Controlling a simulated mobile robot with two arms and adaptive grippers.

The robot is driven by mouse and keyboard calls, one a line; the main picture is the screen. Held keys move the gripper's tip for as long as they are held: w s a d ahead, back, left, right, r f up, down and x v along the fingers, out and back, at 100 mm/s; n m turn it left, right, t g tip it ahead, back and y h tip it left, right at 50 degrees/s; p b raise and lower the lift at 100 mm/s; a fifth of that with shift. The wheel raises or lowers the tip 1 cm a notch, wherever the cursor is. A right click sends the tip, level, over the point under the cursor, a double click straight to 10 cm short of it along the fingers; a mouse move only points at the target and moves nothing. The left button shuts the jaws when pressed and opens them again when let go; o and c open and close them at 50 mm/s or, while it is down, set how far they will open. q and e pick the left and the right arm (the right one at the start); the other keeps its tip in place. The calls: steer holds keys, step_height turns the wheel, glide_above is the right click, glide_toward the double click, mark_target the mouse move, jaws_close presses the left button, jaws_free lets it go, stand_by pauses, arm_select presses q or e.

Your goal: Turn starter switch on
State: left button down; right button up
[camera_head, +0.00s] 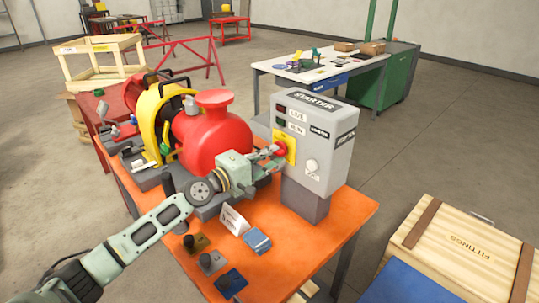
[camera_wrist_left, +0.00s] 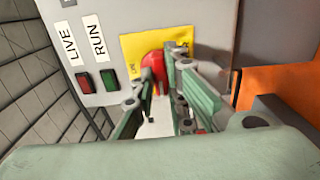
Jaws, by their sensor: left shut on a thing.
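The grey starter box (camera_head: 318,145) stands at the right part of the orange table, with a "STARTER" label on its top. On its front is a yellow plate with a red switch (camera_head: 280,148). My left gripper (camera_head: 272,157) is at the plate, its fingers shut on the red switch. In the left wrist view the red switch (camera_wrist_left: 152,72) shows between the fingers of the gripper (camera_wrist_left: 160,90), in front of the yellow plate (camera_wrist_left: 133,50). The fingers hide much of the switch, so its exact turn is hard to read. My right gripper is not in view.
A red pump (camera_head: 212,135) with a yellow guard (camera_head: 155,115) stands left of the box. A white card (camera_head: 233,219), a blue pad (camera_head: 257,241) and small blocks lie on the orange table (camera_head: 300,248). A wooden crate (camera_head: 465,245) stands at the right.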

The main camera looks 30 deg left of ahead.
arm_select(q)
steer(key=shift+a+m+b, duration=0.1)
steer(key=shift+m+b, duration=4)
steer(key=shift+m, duration=4.9)
steer(key=c, duration=1.8)
jaws_free()
steer(key=shift+o, duration=0.2)
